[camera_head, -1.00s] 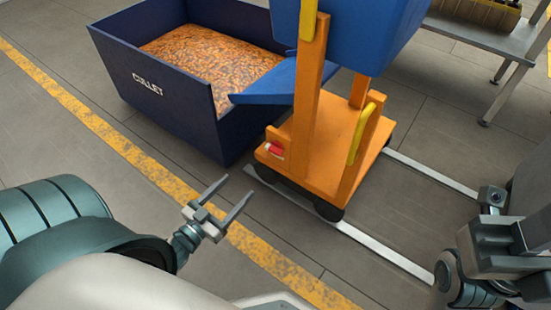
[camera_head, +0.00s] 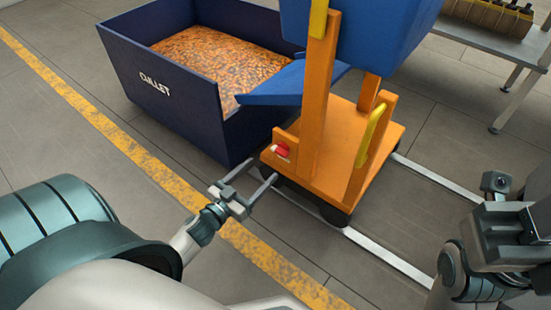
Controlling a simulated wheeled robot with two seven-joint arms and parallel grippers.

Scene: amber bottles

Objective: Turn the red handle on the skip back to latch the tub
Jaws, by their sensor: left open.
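The skip is an orange wheeled frame (camera_head: 340,135) carrying a blue tub (camera_head: 385,35), whose lower part shows at the top of the head view. The small red handle (camera_head: 282,150) sits low on the frame's left front corner. Yellow grips (camera_head: 371,136) are fixed to the frame's posts. My left gripper (camera_head: 264,172) is open and empty, its fingers pointing toward the frame's corner just below and left of the red handle, apart from the handle as far as I can see. My right arm shows at the right edge; its fingertips are not visible.
A dark blue bin marked CULLET (camera_head: 165,100), full of amber pieces, stands behind left, with a blue chute (camera_head: 290,84) over its edge. White floor rails (camera_head: 385,257) run under the frame. A grey bench (camera_head: 490,40) with bottles is at top right.

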